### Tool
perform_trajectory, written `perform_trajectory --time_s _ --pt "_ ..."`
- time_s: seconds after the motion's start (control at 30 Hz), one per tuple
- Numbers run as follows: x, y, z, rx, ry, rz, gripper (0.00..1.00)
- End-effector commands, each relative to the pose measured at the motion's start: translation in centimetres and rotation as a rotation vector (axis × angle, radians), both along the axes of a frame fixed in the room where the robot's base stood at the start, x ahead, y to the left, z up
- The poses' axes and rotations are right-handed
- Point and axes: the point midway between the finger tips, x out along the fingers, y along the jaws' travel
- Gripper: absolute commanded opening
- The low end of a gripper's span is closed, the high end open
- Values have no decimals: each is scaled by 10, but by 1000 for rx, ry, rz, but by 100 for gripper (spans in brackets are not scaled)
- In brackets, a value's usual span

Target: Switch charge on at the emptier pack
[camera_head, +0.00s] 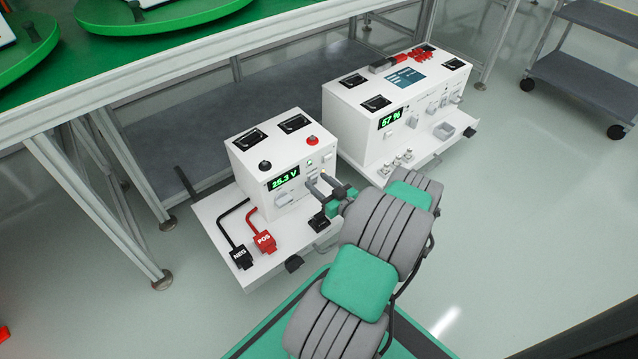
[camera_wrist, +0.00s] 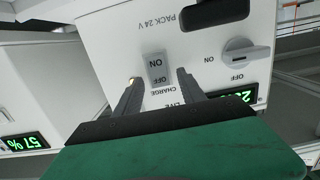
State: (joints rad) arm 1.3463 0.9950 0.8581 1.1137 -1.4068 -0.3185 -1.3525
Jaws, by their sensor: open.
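The left pack (camera_head: 250,158) is a white box with a green display (camera_head: 283,178) reading 25.3 V. The right pack (camera_head: 350,125) is a longer white box whose display (camera_head: 391,118) reads 57 %. My gripper (camera_head: 318,182) is open at the left pack's front face.
A rotary knob (camera_wrist: 245,53) with ON and OFF marks sits beside the switch. Black NEG (camera_head: 240,256) and red POS (camera_head: 264,241) connectors lie on the left pack's tray. A green-topped table (camera_head: 140,50) stands behind; a grey cart (camera_head: 580,85) stands far right.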

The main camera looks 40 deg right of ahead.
Motion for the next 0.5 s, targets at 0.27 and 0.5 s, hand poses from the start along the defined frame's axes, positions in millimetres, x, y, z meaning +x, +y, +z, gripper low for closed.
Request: perform_trajectory --time_s 0.27,0.5 --pt "-38 3 7 4 1 -5 47" --pt "-74 9 9 0 0 -2 47"
